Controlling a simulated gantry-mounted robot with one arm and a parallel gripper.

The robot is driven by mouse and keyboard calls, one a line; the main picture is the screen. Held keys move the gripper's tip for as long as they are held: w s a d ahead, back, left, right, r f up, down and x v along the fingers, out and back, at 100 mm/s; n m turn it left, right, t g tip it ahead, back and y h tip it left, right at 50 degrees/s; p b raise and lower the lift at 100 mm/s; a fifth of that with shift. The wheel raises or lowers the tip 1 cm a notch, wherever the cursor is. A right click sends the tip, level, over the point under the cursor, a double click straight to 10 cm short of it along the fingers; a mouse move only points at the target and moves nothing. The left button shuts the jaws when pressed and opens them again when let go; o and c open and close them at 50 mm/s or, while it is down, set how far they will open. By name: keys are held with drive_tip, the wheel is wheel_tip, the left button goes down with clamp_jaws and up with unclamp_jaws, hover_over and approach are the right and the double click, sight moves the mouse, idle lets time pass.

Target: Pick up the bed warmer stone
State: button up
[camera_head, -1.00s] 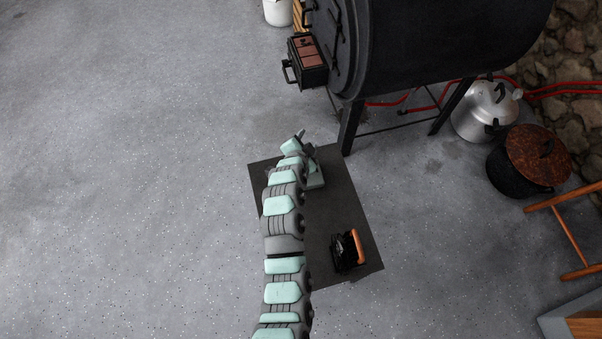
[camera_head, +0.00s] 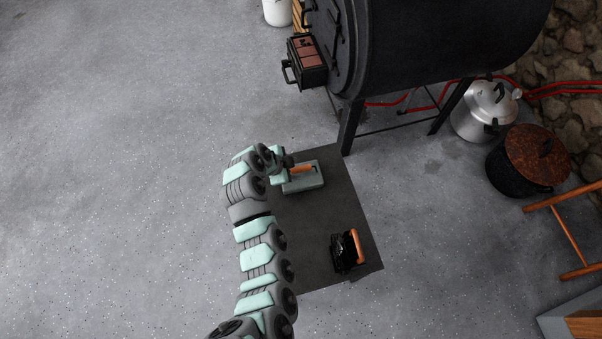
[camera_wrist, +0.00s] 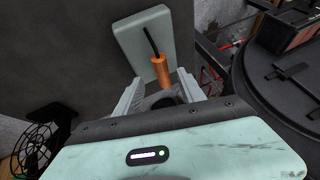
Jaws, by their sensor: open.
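The bed warmer stone (camera_head: 304,184) is a grey-green slab with an orange handle on a dark wire. It lies on the dark mat (camera_head: 325,207), below the stove's front leg. In the wrist view the slab (camera_wrist: 140,32) lies just beyond my gripper (camera_wrist: 165,92). The orange handle (camera_wrist: 160,72) points toward the space between the two pale fingers, which are apart. I cannot tell whether they touch it. In the head view my gripper (camera_head: 284,170) is at the slab's left end and partly covers it.
A kettle (camera_head: 484,112) and rusty-lidded pot (camera_head: 530,162) stand right. The left floor is clear.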

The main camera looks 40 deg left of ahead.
sight(300, 168)
drive_tip(key=shift+b+x, duration=0.6)
drive_tip(key=shift+x, duration=2.4)
drive_tip(key=shift+w+r, duration=0.15)
drive_tip(key=shift+w, duration=0.05)
drive_tip(key=shift+c, duration=0.5)
clamp_jaws()
drive_tip(key=shift+r, duration=0.1)
